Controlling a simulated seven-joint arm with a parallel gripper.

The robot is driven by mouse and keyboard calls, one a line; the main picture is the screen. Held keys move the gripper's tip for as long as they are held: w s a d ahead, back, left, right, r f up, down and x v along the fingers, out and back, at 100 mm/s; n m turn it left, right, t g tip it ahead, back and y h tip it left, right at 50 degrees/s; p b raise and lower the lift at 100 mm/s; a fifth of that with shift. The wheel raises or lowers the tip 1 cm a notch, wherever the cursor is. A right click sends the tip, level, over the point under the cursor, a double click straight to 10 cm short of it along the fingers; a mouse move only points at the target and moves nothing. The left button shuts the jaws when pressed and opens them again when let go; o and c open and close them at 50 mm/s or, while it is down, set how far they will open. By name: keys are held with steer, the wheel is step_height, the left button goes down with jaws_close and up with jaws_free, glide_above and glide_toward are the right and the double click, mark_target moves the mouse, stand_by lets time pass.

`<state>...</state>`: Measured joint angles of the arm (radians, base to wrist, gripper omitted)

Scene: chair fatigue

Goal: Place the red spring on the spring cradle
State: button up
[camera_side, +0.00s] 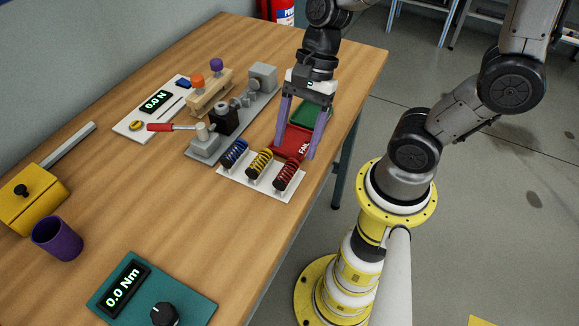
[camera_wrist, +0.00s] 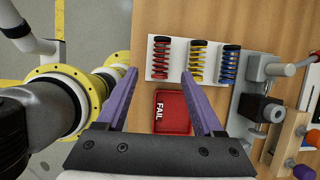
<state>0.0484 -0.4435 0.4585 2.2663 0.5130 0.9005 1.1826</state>
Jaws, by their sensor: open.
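The red spring (camera_side: 287,173) lies on a white rack (camera_side: 232,178) beside a yellow spring (camera_side: 260,161) and a blue spring (camera_side: 235,152). It also shows in the wrist view (camera_wrist: 161,55) at the rack's left end. My gripper (camera_side: 295,142) is open and empty, with its purple fingers pointing down above the red FAIL tray, behind the red spring. In the wrist view, the red spring shows just beyond the gap between the fingertips (camera_wrist: 160,73). A grey fixture with a black block (camera_side: 223,120) stands left of my gripper; I cannot tell which part is the spring cradle.
The red FAIL tray (camera_side: 290,144) and a green tray (camera_side: 312,115) lie near the table's right edge. A force readout (camera_side: 155,102), wooden block (camera_side: 210,95), purple cup (camera_side: 57,238) and torque meter (camera_side: 150,290) stand elsewhere. The table's front middle is clear.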

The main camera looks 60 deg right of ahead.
mark_target(290, 165)
steer(key=shift+x, duration=2.65)
steer(key=shift+w+d, duration=0.1)
steer(key=shift+d, duration=0.05)
jaws_close()
